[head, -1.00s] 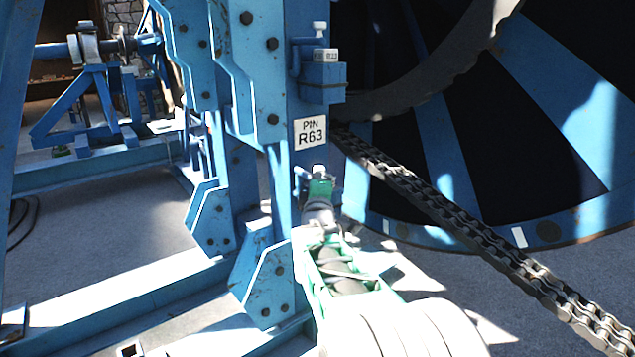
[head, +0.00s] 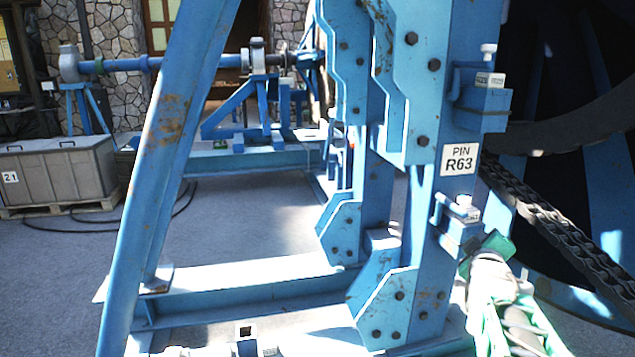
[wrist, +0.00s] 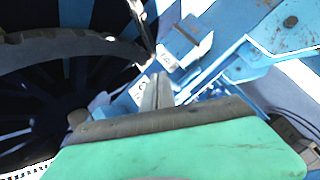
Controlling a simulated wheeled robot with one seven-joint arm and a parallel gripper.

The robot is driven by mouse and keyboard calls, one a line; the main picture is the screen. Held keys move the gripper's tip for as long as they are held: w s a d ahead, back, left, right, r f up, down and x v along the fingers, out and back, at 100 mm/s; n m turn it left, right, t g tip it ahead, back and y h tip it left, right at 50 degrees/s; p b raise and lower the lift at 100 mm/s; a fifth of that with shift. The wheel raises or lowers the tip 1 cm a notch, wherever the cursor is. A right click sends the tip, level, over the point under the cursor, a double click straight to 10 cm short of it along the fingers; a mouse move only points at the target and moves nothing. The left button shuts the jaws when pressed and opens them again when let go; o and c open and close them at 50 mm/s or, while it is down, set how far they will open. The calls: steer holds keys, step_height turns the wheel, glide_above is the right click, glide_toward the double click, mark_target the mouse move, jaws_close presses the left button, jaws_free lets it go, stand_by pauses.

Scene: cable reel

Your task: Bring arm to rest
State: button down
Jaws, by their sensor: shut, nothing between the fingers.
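My gripper (head: 487,245) is at the lower right in the head view, with its green part just right of and below a lower blue pin block (head: 455,222) on the upright frame. In the wrist view, my gripper's grey fingers (wrist: 158,88) are together with nothing between them, above the wide green-and-grey gripper body. They point toward the blue frame. In the head view the fingertips are hard to make out. A pale pin head (head: 463,201) shows on the lower block, apart from the visible gripper body. My arm runs to the bottom right edge.
A blue upright (head: 425,200) carries a "PIN R63" label (head: 459,160) and an upper pin block (head: 484,105). A heavy chain (head: 560,220) and the big reel (head: 610,180) are close on the right. A slanted blue beam (head: 165,180) stands left. A grey crate (head: 60,175) is beyond; floor between is open.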

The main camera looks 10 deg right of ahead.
steer(key=s+a+f+m+g+y, duration=0.2)
steer(key=s+a+f+m+g, duration=0.1)
steer(key=s+f, duration=0.3)
steer(key=s+a+f+m+g+y, duration=0.2)
steer(key=s+a+f+m+g, duration=0.15)
steer(key=f, duration=0.45)
steer(key=s+a+f+m+g+y, duration=0.2)
steer(key=s+a+f+m+g, duration=0.15)
steer(key=f, duration=0.35)
steer(key=s+a+g+y+p, duration=0.2)
steer(key=s+a, duration=0.6)
steer(key=a, duration=0.1)
steer(key=a+r+n+p, duration=0.1)
steer(key=a+r+n, duration=0.1)
steer(key=a, duration=0.5)
steer(key=a+r+n+t+y+p, duration=0.1)
steer(key=a+r+n+p, duration=0.1)
steer(key=a+r, duration=0.3)
steer(key=shift+w+a+r+n+t, duration=0.25)
steer(key=shift+a+n, duration=0.35)
steer(key=shift+a, duration=0.6)
